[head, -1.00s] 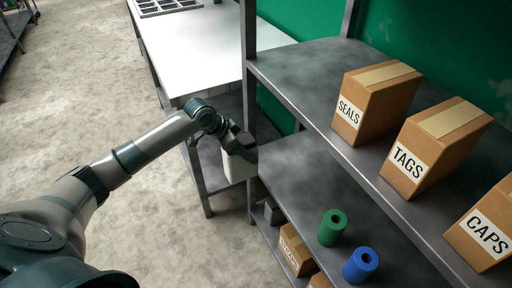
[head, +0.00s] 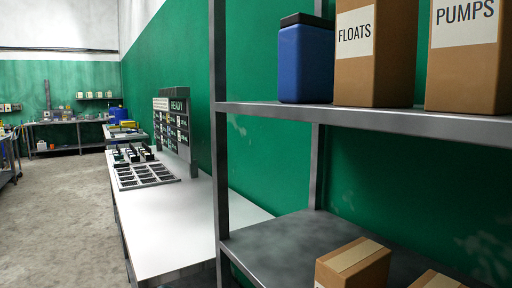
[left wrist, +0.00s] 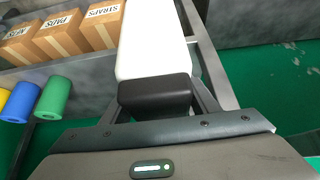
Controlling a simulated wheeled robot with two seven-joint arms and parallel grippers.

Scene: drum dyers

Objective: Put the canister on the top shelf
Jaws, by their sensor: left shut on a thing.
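A white canister with a black cap (left wrist: 158,42) is held in my left gripper (left wrist: 157,98), whose fingers lie on either side of the cap in the left wrist view. The canister's far end is cut off by the frame's top edge. Neither the left gripper nor this canister shows in the head view now. The top shelf (head: 365,118) crosses the right of the head view. A blue canister with a black cap (head: 305,62) stands upright at its left end. My right gripper is in no view.
Boxes labelled FLOATS (head: 372,70) and PUMPS (head: 465,70) stand right of the blue canister. A shelf post (head: 219,150) rises at the top shelf's left end. A lower shelf (head: 290,245) holds a box (head: 352,268). Green (left wrist: 55,98) and blue (left wrist: 22,100) rolls show in the wrist view.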

